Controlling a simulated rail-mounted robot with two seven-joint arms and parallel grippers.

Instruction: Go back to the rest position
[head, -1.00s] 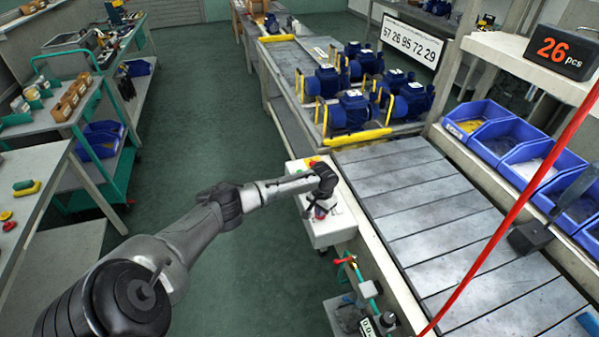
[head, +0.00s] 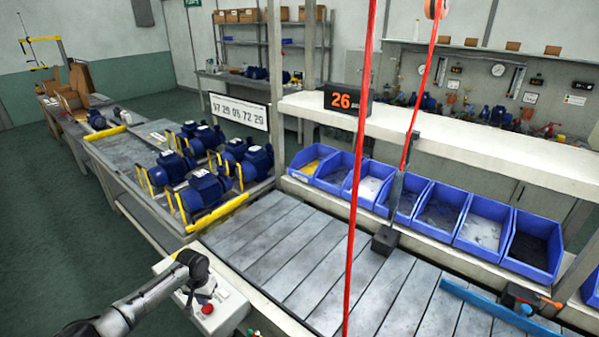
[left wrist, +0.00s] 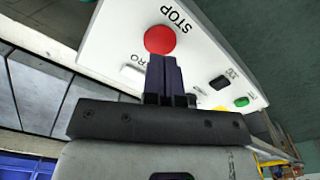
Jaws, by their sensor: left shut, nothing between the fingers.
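My left gripper (head: 190,296) hangs at the lower left of the head view, above the white control box (head: 228,306). In the left wrist view its fingers (left wrist: 163,75) are shut together with nothing between them. Just beyond the fingertips in that view is the red STOP button (left wrist: 159,39) on the control box (left wrist: 120,38). The red button (head: 208,309) also shows beside the gripper in the head view. I cannot tell whether the fingers touch the box. My right gripper is not in view.
The slatted conveyor (head: 285,232) runs beside the box. A red cable (head: 358,170) hangs in front. Green floor (head: 60,220) at left is clear.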

